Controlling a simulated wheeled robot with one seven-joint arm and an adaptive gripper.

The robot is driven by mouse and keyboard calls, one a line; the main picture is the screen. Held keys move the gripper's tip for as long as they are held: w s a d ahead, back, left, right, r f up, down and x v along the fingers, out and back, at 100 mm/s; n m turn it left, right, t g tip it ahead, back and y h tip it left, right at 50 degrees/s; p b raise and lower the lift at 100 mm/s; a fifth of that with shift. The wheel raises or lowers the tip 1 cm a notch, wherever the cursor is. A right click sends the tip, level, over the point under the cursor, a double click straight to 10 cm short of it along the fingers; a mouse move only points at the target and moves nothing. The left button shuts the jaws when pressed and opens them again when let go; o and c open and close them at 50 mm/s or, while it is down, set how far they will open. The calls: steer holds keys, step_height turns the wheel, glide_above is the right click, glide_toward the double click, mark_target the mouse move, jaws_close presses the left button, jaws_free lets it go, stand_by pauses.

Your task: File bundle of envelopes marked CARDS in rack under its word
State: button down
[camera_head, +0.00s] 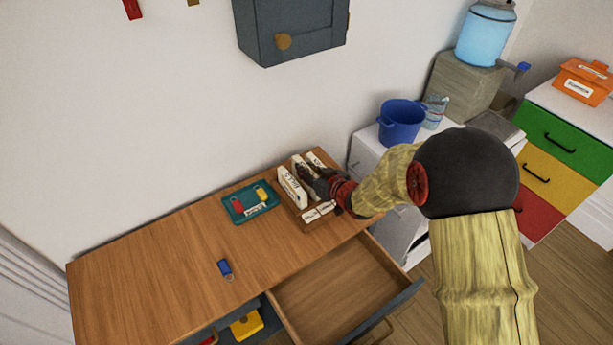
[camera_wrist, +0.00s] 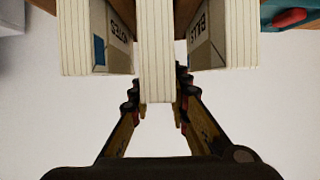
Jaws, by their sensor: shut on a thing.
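The wooden rack (camera_head: 305,226) stands at the right end of the wooden cabinet top, with white word labels along its front. An envelope bundle marked BILLS (camera_head: 292,188) stands at its left; it also shows in the wrist view (camera_wrist: 208,35). A bundle marked NOTES (camera_wrist: 112,40) stands on the other side. My gripper (camera_head: 318,183) is shut on the middle bundle (camera_wrist: 156,50), which sits between these two with small gaps and sticks out nearer the wrist camera. Its marked face and its lower end are hidden, so I cannot tell if it touches the rack floor.
A teal tray (camera_head: 233,212) with a red and a yellow tag lies left of the rack. A blue tag (camera_head: 225,268) lies on the cabinet top (camera_head: 150,265). An open drawer (camera_head: 340,290) juts out below. A blue bucket (camera_head: 400,122) stands behind my arm.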

steer(key=shift+f, duration=0.9)
steer(key=shift+f+b, duration=0.2)
steer(key=shift+b, duration=0.15)
steer(key=c, duration=2)
jaws_free()
